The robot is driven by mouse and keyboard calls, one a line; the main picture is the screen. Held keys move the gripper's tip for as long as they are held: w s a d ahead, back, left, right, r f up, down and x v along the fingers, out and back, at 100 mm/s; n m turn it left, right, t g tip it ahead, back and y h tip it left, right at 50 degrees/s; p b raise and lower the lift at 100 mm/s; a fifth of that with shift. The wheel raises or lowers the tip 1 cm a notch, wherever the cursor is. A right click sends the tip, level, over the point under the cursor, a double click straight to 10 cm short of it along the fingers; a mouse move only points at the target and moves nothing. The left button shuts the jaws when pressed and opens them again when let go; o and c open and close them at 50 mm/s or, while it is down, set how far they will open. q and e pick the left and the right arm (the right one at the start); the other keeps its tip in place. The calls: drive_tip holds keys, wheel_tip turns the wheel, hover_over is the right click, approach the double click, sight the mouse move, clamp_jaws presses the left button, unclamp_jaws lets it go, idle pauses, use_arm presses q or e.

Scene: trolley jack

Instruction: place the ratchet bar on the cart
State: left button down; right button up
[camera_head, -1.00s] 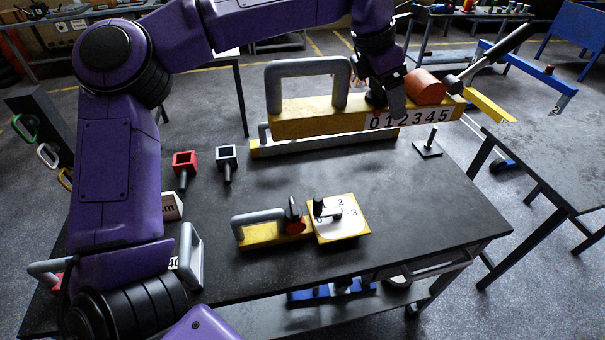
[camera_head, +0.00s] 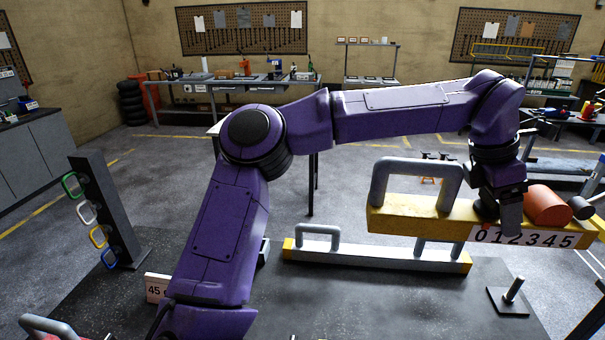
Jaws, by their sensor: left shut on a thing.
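A yellow bar with a grey handle, a red cylinder and a white strip reading 012345, which I take to be the ratchet bar (camera_head: 415,219), is at the right. My left gripper (camera_head: 498,215) is shut on it from above, between the grey handle and the red cylinder (camera_head: 547,205). The bar is held up, roughly level, and its right end is near the picture's right edge. I cannot tell which thing is the cart. My right gripper is not in view.
The dark table (camera_head: 330,300) carries a low yellow and grey bar with a handle (camera_head: 375,257), a small plate with an upright peg (camera_head: 508,299) and a sign (camera_head: 157,287). A dark post with coloured rings (camera_head: 110,215) stands at left. My left arm hides part of the table.

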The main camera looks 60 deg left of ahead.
sight(485, 229)
use_arm(q)
drive_tip(key=f+b, duration=0.1)
drive_tip(key=s+f+b, duration=0.2)
drive_tip(key=f+b, duration=0.1)
drive_tip(key=shift+a, duration=0.1)
wheel_tip(485, 229, down, 19)
drive_tip(key=b, duration=1.4)
drive_tip(key=shift+w, duration=0.4)
